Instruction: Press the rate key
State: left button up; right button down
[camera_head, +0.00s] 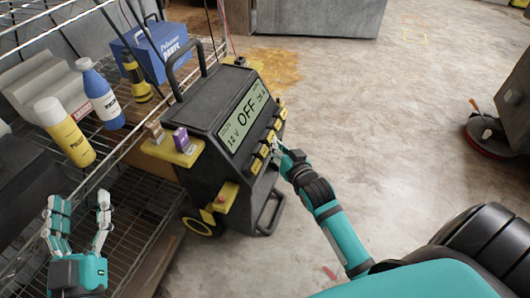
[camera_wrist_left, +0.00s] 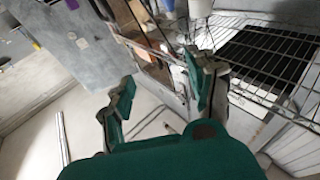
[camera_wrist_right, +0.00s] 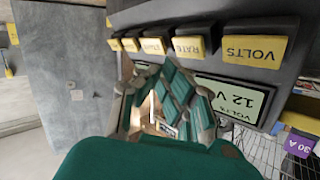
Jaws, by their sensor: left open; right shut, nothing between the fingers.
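The charger (camera_head: 185,118) is a black wheeled unit with a lit display (camera_head: 243,114) reading 12 V and OFF. A row of yellow-labelled keys runs along its edge. The rate key (camera_wrist_right: 190,45) shows clearly in the right wrist view, between the volts key (camera_wrist_right: 255,48) and another key (camera_wrist_right: 153,45). In the head view the rate key (camera_head: 264,151) is second from the near end. My right gripper (camera_head: 279,148) is shut and empty, its tips (camera_wrist_right: 166,72) close to the key row; contact cannot be told. My left gripper (camera_head: 80,208) is open and empty, away from the charger.
A wire rack (camera_head: 130,150) at left holds a yellow bottle (camera_head: 65,132), a blue-white bottle (camera_head: 100,95) and a blue bin (camera_head: 150,45). A purple fuse box (camera_head: 182,140) sits on the charger's yellow ledge.

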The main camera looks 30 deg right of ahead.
pick_arm(q)
jog(key=shift+s+r+t, duration=0.1)
jog(key=shift+r+t, duration=0.2)
jog(key=shift+r, duration=0.15)
pick_arm(e)
jog(key=shift+w+a+f, duration=0.2)
jog(key=shift+w+a, duration=0.05)
jog(key=shift+w, duration=0.05)
dwell(0.9)
pick_arm(q)
jog(key=shift+f+g, duration=0.6)
jog(key=shift+f, duration=0.3)
pick_arm(e)
jog(key=shift+w+a+f, duration=0.2)
jog(key=shift+w, duration=0.05)
jog(key=shift+w+a+f, duration=0.25)
jog(key=shift+w+a, duration=0.05)
pick_arm(q)
jog(key=shift+w, duration=0.2)
notch_tip(320, 180, down, 8)
jog(key=s+a+g+y+p, duration=0.1)
jog(key=g+p, duration=0.1)
jog(key=g, duration=0.3)
jog(key=shift+a+y, duration=0.25)
jog(key=shift+y, duration=0.15)
pick_arm(e)
jog(key=shift+s+d+r, duration=0.45)
jog(key=shift+s+d, duration=0.05)
jog(key=shift+s, duration=0.1)
